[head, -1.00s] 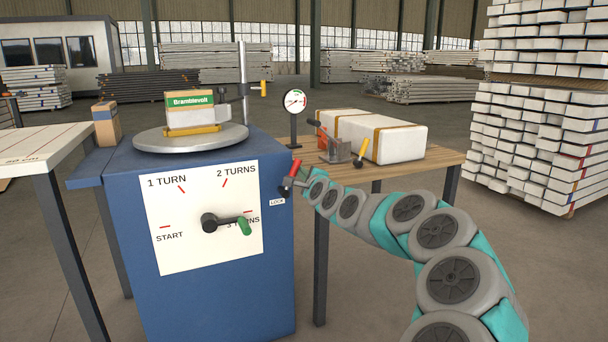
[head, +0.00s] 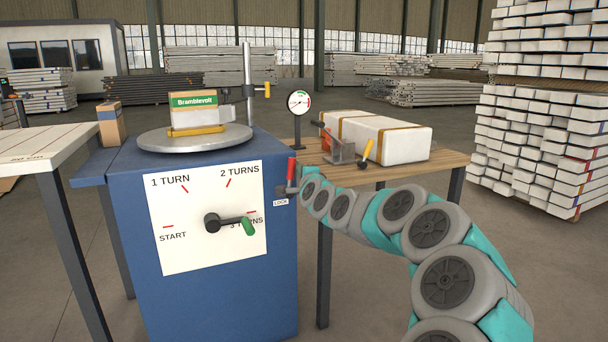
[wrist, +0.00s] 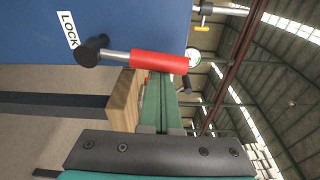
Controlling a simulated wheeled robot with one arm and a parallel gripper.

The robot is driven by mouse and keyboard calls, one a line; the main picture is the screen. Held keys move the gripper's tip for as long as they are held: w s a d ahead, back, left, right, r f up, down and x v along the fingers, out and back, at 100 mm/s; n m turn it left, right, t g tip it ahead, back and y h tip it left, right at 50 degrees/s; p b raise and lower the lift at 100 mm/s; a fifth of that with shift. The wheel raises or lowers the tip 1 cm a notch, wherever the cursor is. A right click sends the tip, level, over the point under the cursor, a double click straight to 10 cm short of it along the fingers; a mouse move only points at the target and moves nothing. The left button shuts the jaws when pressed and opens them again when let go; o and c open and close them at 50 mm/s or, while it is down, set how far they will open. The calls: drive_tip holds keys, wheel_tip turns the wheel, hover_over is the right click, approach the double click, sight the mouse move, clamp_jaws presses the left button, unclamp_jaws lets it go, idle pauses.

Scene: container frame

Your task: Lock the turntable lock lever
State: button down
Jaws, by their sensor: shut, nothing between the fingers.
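The lock lever has a red grip (head: 291,169) that stands nearly upright on the right edge of the blue turntable cabinet (head: 220,300), above the LOCK label (head: 281,202). In the wrist view the red grip (wrist: 160,63) extends on a metal stem from a black pivot (wrist: 90,50) beside the LOCK label (wrist: 67,29). My gripper (wrist: 158,78) is shut and empty, its green fingertips right at the red grip's side; I cannot tell whether they touch. In the head view my gripper (head: 304,176) is just right of the lever, mostly hidden by my wrist.
The round turntable (head: 195,138) carries a Bramblevolt box (head: 193,105). A crank with a green grip (head: 248,227) points near 3 TURNS. Right of the cabinet, a wooden table (head: 430,167) holds a white strapped package (head: 400,143), a clamp and a gauge (head: 299,103).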

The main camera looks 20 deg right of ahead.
drive_tip(key=shift+a+r+n+t+b, duration=0.15)
drive_tip(key=shift+a+n+b, duration=0.4)
drive_tip(key=shift+a+n, duration=0.8)
drive_tip(key=shift+a+f+n+t+b, duration=0.2)
drive_tip(key=shift+a+n+b, duration=0.5)
drive_tip(key=shift+n, duration=1.05)
drive_tip(key=shift+a, duration=0.25)
drive_tip(key=shift+d+r, duration=0.1)
drive_tip(key=shift+r, duration=0.1)
